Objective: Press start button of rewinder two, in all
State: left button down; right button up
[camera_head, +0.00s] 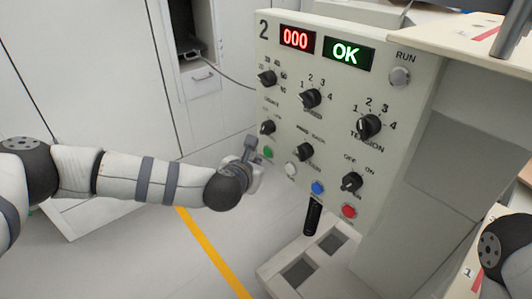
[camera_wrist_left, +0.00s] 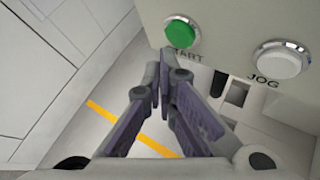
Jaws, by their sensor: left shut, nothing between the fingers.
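Rewinder two (camera_head: 345,60) is a pale panel marked 2, with a red display (camera_head: 297,39) reading 000 and a green display (camera_head: 348,52) reading OK. Its green start button (camera_head: 268,152) is low on the left side of the panel. In the left wrist view the green button (camera_wrist_left: 182,31), labelled START, is just beyond the fingertips and slightly right. My left gripper (camera_head: 251,148) is shut and empty, close to the panel beside the button; the fingertips (camera_wrist_left: 163,62) appear just below the button. Whether they touch the panel cannot be told. My right gripper is out of view.
A white JOG button (camera_head: 291,169), a blue button (camera_head: 317,187) and a red button (camera_head: 349,211) run right of start. Several black knobs (camera_head: 310,98) sit above. A black handle (camera_head: 312,217) sticks out below. Floor with a yellow line (camera_head: 213,252) lies clear to the left.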

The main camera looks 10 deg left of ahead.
pick_arm(q)
jog(key=shift+w+d, duration=0.1)
dwell(0.8)
jog(key=shift+w+d, duration=0.2)
